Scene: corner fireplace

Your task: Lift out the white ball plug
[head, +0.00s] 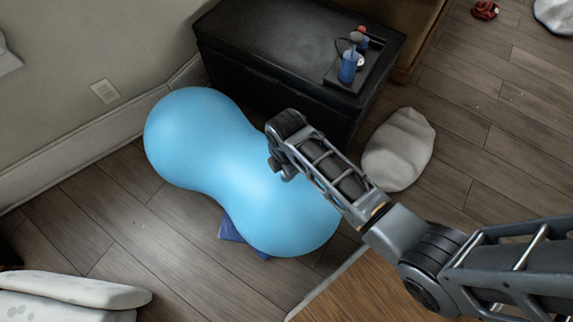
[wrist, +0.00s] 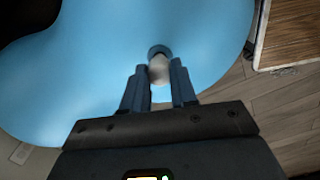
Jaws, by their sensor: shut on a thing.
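The light blue peanut-shaped ball (head: 205,140) lies on the wood floor in front of the black chest. It fills much of the wrist view (wrist: 110,60). The white plug (wrist: 159,68) shows between my gripper's fingers (wrist: 158,85), with a dark round ring at its far end against the ball. My gripper is shut on the plug. In the head view my gripper (head: 280,168) is over the middle of the ball, and the plug is hidden there by my arm.
A black chest (head: 260,62) stands behind the ball with a tray, a blue bottle (head: 348,66) and small items on top. A pale cushion (head: 398,150) lies on the right. A dark blue item (head: 230,230) is partly under the ball. White cushions (head: 75,292) are at lower left.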

